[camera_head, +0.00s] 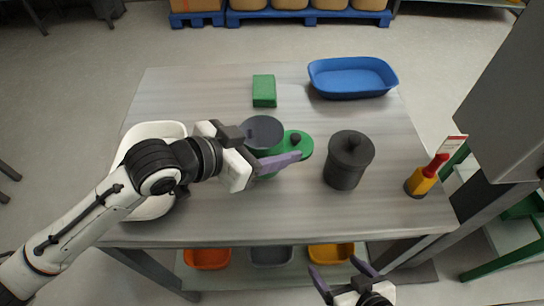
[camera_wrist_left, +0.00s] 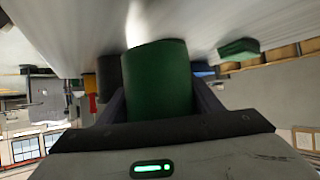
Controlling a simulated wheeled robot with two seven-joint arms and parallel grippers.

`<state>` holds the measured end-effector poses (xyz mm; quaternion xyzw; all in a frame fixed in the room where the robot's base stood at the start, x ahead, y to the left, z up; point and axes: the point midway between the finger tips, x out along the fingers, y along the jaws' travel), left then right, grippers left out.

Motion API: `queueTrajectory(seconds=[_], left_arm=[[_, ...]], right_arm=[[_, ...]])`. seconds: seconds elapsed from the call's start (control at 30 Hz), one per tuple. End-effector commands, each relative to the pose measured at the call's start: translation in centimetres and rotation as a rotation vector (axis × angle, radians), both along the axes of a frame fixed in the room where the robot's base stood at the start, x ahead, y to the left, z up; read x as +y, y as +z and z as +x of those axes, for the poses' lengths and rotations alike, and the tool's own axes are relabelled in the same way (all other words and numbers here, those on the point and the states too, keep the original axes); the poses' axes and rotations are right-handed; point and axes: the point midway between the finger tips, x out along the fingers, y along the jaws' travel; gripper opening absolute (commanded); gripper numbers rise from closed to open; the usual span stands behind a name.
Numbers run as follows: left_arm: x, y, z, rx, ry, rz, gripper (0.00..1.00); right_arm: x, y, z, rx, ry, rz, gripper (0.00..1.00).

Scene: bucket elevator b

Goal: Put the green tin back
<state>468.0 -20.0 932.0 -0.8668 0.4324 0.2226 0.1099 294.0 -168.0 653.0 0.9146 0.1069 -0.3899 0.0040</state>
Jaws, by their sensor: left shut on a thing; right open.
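The green tin shows as a green cylinder (camera_wrist_left: 160,80) between the fingers in the left wrist view. In the head view its dark round open top (camera_head: 263,131) shows, and the gripper hides most of its side. My left gripper (camera_head: 278,160) is shut on it from the front left; whether its base touches the table I cannot tell. A green lid with a black knob (camera_head: 305,146) lies just right of the tin, partly behind a finger. My right gripper (camera_head: 341,276) is open and empty, in front of the table's front edge.
A dark lidded canister (camera_head: 346,172) stands right of the tin. A yellow bottle with a red top (camera_head: 421,182) is at the right edge. A green block (camera_head: 264,91) and a blue tray (camera_head: 352,82) are at the back. A white bin (camera_head: 150,129) is left, behind my arm.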

Motion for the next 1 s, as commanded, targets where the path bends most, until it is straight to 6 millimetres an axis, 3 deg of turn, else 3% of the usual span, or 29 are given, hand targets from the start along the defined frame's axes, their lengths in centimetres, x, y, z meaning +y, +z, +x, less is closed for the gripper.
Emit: queueTrajectory(seconds=[0.33,0.73,0.77,0.8,0.87,1.0], left_arm=[[0.0,-3.9,0.0,0.001,0.001,0.001,0.27],[0.0,-4.4,0.0,-0.002,0.0,-0.001,0.27],[0.0,-4.5,0.0,-0.002,0.0,0.0,0.61],[0.0,-4.4,0.0,-0.002,0.0,0.0,0.67],[0.0,-4.4,0.0,-0.002,0.0,0.0,0.78],[0.0,-4.4,0.0,-0.002,0.0,0.0,0.78]], right_arm=[[-0.1,-0.3,0.2,-0.001,0.0,-0.001,0.81],[-0.1,-0.3,0.2,-0.002,0.0,-0.003,0.81],[-0.1,-0.3,0.2,-0.002,0.0,-0.003,0.81],[-0.1,-0.3,0.2,-0.002,0.0,-0.003,0.81],[-0.1,-0.3,0.2,-0.003,0.0,-0.002,0.81],[-0.1,-0.3,0.2,-0.002,0.001,-0.002,0.81]])
